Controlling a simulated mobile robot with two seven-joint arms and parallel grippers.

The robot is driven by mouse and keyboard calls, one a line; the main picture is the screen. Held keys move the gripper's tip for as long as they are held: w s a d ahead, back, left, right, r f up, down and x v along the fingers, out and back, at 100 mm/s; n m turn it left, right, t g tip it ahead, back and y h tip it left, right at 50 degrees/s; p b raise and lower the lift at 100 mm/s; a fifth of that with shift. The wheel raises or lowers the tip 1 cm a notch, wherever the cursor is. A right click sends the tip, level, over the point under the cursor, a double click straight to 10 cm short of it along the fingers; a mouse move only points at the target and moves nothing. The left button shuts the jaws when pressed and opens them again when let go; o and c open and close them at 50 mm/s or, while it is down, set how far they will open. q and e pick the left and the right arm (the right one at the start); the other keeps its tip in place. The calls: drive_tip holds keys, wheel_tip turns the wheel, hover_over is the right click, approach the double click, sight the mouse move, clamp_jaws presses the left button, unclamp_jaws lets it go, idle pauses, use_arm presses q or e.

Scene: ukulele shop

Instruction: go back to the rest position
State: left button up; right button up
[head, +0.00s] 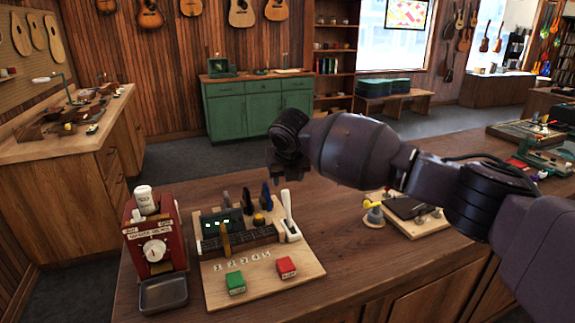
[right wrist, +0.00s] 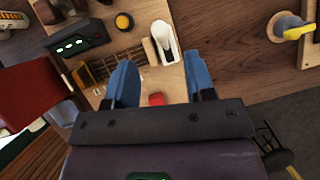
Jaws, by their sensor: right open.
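My right arm reaches in from the right in the head view, above the wooden counter. Its dark right gripper (head: 286,150) hangs over the far side of the counter, behind and above a wooden control board (head: 258,290). In the right wrist view its two blue fingers (right wrist: 161,78) stand apart with nothing held between them. The board, with a white lever (head: 287,215), a green button (head: 235,284) and a red button (head: 286,267), lies below. My left gripper is in neither view.
A red machine (head: 154,245) with a metal tray (head: 163,294) stands left of the board. A smaller board with a yellow-topped knob (head: 375,213) lies right, beneath my forearm. Bare counter (head: 340,260) shows between the boards. A green cabinet (head: 258,108) stands across the floor.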

drive_tip(key=s+a+r+m+t+y, duration=0.2)
drive_tip(key=a+r+m+t+y, duration=0.45)
drive_tip(key=m, duration=0.65)
drive_tip(key=s+d+f+m+t, duration=0.1)
drive_tip(key=s+d+f+m, duration=0.4)
drive_tip(key=d+f+m, duration=0.1)
drive_tip(key=s+d+f+m+t+h, duration=0.1)
drive_tip(key=s+d+f+m+t, duration=0.1)
drive_tip(key=s+d+f+m, duration=0.3)
drive_tip(key=s+d+f+m+t+h, duration=0.1)
drive_tip(key=s+d+f+m, duration=0.4)
drive_tip(key=d+f+m, duration=0.4)
drive_tip(key=shift+s+d+f+m, duration=0.1)
drive_tip(key=shift+d+m, duration=0.05)
drive_tip(key=shift+d, duration=0.5)
drive_tip(key=shift+s+d+f+m, duration=0.1)
drive_tip(key=shift+d+m, duration=0.05)
drive_tip(key=shift+d, duration=0.5)
drive_tip(key=s+d+f+m+g+h, duration=0.2)
drive_tip(key=s+d+f, duration=0.4)
drive_tip(key=s+f, duration=0.3)
drive_tip(key=s+d+f+m+g+h, duration=0.2)
drive_tip(key=s+d+f, duration=0.4)
drive_tip(key=s+f, duration=0.4)
drive_tip(key=s+h, duration=0.1)
drive_tip(key=s, duration=0.3)
drive_tip(key=shift+d, duration=0.15)
